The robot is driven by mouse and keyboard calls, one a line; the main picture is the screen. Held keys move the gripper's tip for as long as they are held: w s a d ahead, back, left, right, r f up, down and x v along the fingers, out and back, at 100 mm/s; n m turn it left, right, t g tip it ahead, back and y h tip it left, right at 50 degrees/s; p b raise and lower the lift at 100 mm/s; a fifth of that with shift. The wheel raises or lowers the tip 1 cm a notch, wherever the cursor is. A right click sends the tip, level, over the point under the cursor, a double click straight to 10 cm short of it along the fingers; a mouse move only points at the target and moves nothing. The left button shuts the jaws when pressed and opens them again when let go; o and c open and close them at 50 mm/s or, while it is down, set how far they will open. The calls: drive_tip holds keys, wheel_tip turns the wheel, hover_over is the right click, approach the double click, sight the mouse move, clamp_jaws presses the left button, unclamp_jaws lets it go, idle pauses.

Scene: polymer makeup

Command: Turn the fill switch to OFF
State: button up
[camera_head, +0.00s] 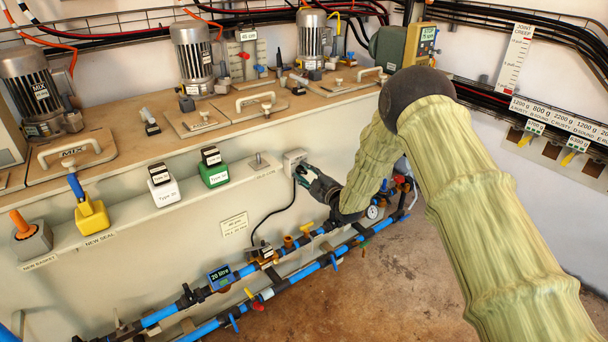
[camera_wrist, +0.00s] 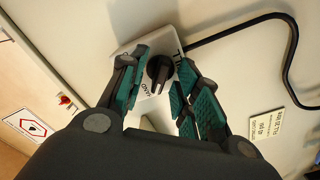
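The fill switch is a black rotary knob (camera_wrist: 158,72) on a white plate (camera_wrist: 127,50). The plate bears black lettering, partly covered by my fingers and too small to read surely. In the head view the white switch box (camera_head: 292,157) sits on the pale front panel, with a black cable running down from it. My gripper (camera_head: 306,176) is right in front of the box. In the wrist view my gripper (camera_wrist: 160,88) has its teal-padded fingers apart, one on each side of the knob. Gaps show between the pads and the knob; its depth between them is unclear.
Blue pipes (camera_head: 325,262) with valves run along the floor below the panel. A paper label (camera_head: 234,225) is on the panel. The brown floor (camera_head: 400,280) at right is clear.

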drive_tip(key=shift+w+a, duration=0.2)
drive_tip(key=shift+w, duration=0.05)
drive_tip(key=c, duration=0.7)
drive_tip(key=shift+o, duration=0.2)
drive_tip(key=shift+m, duration=0.3)
drive_tip(key=m+p, duration=0.1)
drive_tip(key=m, duration=0.8)
drive_tip(key=shift+p, duration=0.3)
